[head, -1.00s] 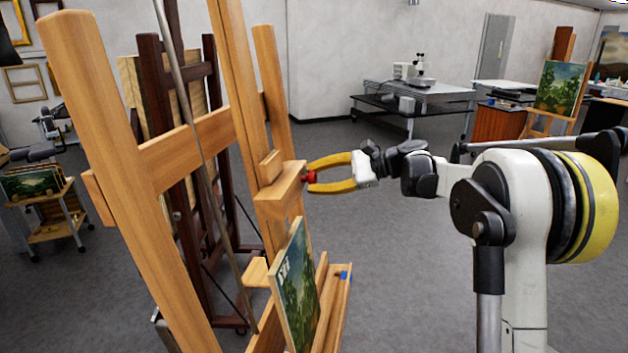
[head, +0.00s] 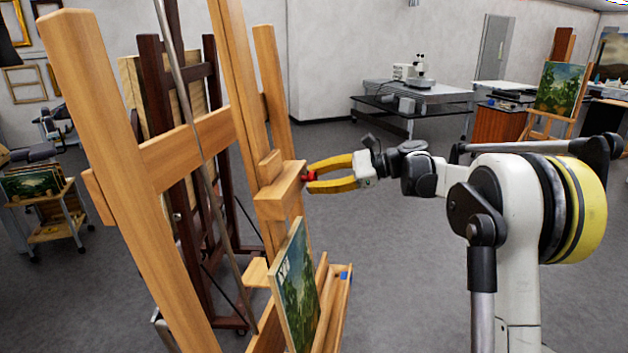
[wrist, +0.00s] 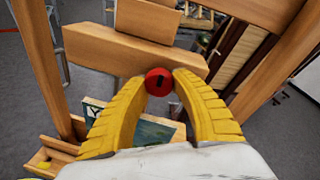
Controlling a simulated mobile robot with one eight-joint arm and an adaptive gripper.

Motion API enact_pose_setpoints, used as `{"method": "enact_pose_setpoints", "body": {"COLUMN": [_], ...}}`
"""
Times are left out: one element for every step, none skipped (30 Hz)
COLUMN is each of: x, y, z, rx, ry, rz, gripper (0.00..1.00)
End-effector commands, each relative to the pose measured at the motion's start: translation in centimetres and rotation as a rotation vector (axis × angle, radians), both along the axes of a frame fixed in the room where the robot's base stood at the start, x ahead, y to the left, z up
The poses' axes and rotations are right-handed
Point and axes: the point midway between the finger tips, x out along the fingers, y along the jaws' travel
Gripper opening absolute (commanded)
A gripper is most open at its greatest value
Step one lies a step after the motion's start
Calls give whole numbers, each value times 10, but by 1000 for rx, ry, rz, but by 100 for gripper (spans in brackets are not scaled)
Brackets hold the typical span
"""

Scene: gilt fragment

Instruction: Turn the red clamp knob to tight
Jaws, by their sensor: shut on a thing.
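The red clamp knob (head: 309,176) sits on the side of the wooden clamp block (head: 281,192) on the easel's centre mast. In the wrist view the red knob (wrist: 159,81) is round with a dark mark on its face. My gripper (head: 312,176) has yellow fingers closed on the knob from its right side. In the wrist view my gripper's fingertips (wrist: 159,83) hold the knob from left and right. The wooden easel (head: 106,140) stands upright.
A small landscape painting (head: 296,288) rests on the easel's lower ledge, just below my gripper. A dark easel (head: 155,110) stands behind. Tables with a microscope (head: 418,70) are farther back. The floor right of the easel is open.

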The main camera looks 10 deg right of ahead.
Motion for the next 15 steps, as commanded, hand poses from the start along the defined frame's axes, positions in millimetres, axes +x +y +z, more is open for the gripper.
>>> {"method": "enact_pose_setpoints", "body": {"x": [0,0,1,0,0,0,0,0,0,0,0,0,0,0,0], "y": [1,1,1,1,1,1,1,0,0,0,0,0,0,0,-2], "z": [3,3,3,3,3,2,2,2,2,2,1,1,1,1,2], "rx": [5,5,5,5,5,5,5,4,3,3,2,2,2,2,1], "ry": [-2,-2,-2,-2,-2,-2,-2,-2,-2,-2,-2,-2,-2,-2,-2], "rz": [-1,-1,-1,-1,-1,-1,-1,0,0,0,-1,-1,-1,-1,-1], "gripper": [1,1,37,46,55,55,55,55,55,55,55,55,55,55,55]}}
